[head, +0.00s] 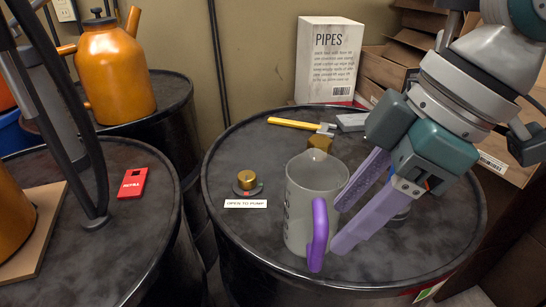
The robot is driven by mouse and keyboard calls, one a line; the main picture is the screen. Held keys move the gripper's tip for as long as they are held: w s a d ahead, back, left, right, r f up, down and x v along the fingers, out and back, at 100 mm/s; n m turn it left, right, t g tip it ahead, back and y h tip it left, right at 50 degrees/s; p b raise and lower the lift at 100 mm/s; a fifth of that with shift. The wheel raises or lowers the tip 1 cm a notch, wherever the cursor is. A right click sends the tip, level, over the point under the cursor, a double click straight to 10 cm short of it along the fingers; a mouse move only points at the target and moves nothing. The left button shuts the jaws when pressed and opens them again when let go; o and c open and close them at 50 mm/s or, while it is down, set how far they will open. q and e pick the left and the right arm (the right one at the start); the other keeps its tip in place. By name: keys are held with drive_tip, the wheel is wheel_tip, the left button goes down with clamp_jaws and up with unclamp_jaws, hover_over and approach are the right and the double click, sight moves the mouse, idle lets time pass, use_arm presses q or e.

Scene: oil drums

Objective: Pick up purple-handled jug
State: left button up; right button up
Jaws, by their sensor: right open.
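The purple-handled jug (300,200) is a grey, semi-clear pitcher standing upright on top of the right dark drum. Its purple handle (319,235) faces toward me, at the lower right of the jug body. My right gripper (338,228) comes in from the upper right with two pale purple fingers. The fingers are spread apart and their tips are close to the right side of the jug and its handle. I cannot tell whether they touch it. Nothing is held between them. My left gripper is not in view.
The right drum's top (250,150) also bears a yellow-handled tool (291,123), a brass cap (247,181) and an "OPEN TO PUMP" label (246,204). A PIPES box (329,62) and cardboard boxes (395,62) stand behind. An orange can (115,70) and red card (132,183) sit left.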

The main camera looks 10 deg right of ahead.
sight(327, 240)
drive_tip(key=x, duration=0.5)
drive_tip(key=shift+f, duration=0.15)
clamp_jaws()
idle(1.2)
